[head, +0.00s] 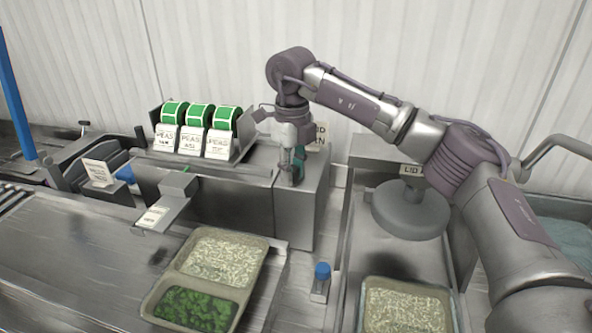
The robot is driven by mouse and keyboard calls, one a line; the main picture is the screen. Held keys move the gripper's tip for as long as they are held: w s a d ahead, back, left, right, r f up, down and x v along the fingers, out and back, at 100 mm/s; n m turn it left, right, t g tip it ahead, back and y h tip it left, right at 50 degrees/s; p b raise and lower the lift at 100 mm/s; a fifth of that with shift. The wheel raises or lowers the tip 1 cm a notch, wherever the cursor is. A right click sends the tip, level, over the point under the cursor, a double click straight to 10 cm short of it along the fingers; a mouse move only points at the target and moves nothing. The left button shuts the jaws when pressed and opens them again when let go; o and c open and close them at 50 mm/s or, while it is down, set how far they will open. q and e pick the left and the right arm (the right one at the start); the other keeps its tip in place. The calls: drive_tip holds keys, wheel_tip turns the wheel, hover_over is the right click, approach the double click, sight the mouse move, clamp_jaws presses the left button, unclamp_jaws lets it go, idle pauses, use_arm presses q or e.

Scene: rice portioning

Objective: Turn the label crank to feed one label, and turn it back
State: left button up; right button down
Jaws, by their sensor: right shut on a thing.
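My right gripper (291,170) reaches down from above onto the top of the grey label machine (230,190), at its right end. It is shut on the label crank (299,156), of which only a small dark green part shows; the fingers hide the rest, and I cannot tell its angle. A metal tongue (178,200) sticks out of the machine's front with a white label (152,216) on its end. My left gripper is out of view.
Three green label rolls (199,118) stand in a rack behind the machine. A tray of rice and peas (153,297) lies in front, with a blue-capped bottle (320,283) beside it. Another rice tray (451,310) is under my right arm, near a round lid press (411,212).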

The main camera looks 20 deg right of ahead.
idle(0.3)
drive_tip(key=shift+a, duration=0.1)
drive_tip(key=c, duration=0.9)
unclamp_jaws()
wheel_tip(320, 180, up, 12)
drive_tip(key=shift+r, duration=0.1)
